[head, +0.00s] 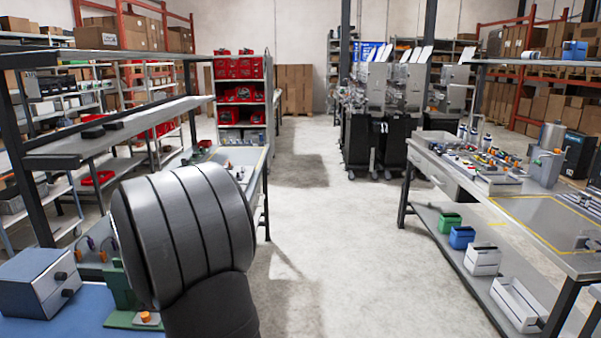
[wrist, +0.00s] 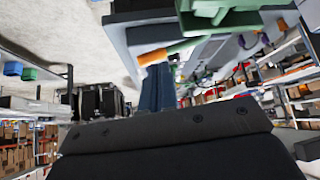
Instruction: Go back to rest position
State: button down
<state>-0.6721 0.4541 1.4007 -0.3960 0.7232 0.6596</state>
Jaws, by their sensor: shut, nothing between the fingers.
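My gripper (wrist: 157,70) shows in the wrist view. Its two dark fingers stand side by side, shut, with nothing held between them. The dark gripper body fills the bottom of that view. Past the fingertips is a bench edge, seen tilted, with an orange-and-green part (wrist: 160,53) by it; I cannot tell the gap between it and the fingers. In the head view, my grey arm link stands large at lower left and the gripper is not visible.
A blue bench top (head: 75,327) with a blue-grey box (head: 38,283) and a green stand (head: 124,290) lies at lower left. Shelves (head: 110,130) rise behind. A workbench (head: 545,222) with bins below is at right. The concrete floor between is clear.

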notch_tip(320, 180, up, 7)
jog(key=shift+s, duration=0.2)
dwell(0.5)
jog(key=shift+f, duration=0.1)
